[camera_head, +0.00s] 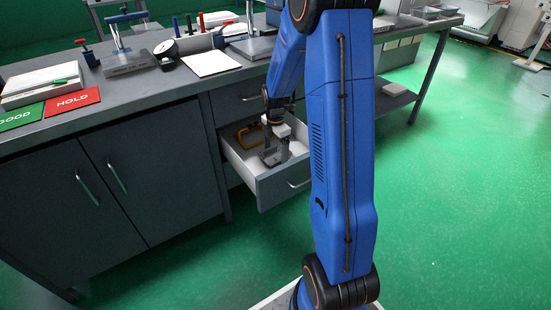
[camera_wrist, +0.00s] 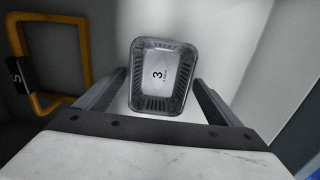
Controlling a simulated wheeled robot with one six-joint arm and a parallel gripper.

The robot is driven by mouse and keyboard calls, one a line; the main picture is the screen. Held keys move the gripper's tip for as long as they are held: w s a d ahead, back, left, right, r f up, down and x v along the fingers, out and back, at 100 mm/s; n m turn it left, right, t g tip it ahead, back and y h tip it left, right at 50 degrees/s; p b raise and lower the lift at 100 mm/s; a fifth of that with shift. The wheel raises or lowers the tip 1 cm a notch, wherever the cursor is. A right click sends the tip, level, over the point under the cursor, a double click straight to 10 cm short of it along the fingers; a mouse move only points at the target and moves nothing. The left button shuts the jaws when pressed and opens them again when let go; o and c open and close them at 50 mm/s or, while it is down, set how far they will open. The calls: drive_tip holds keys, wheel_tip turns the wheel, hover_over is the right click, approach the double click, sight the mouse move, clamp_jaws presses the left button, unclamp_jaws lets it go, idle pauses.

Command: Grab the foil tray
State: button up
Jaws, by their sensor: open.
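The foil tray (camera_wrist: 160,75) is a small silver rectangular tray with ribbed, sloping walls and a "3" on its floor. It lies in the open drawer (camera_head: 285,187), near the middle of the wrist view. My gripper (camera_wrist: 160,80) is open above the drawer floor, with one finger to the left of the tray and one to the right. I cannot tell whether the fingers touch it. In the head view my gripper (camera_head: 275,155) reaches down into the drawer, and the tray is hard to make out there.
A yellow frame-shaped item (camera_wrist: 86,95) with a black tag lies in the drawer left of the tray. The drawer's pale walls are close around. Above is the grey workbench (camera_head: 150,90), with a white sheet (camera_head: 210,64), a red HOLD mat (camera_head: 72,102) and several tools.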

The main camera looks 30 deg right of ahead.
drive_tip(key=shift+c, duration=0.4)
drive_tip(key=c, duration=0.8)
drive_tip(key=shift+c, duration=0.2)
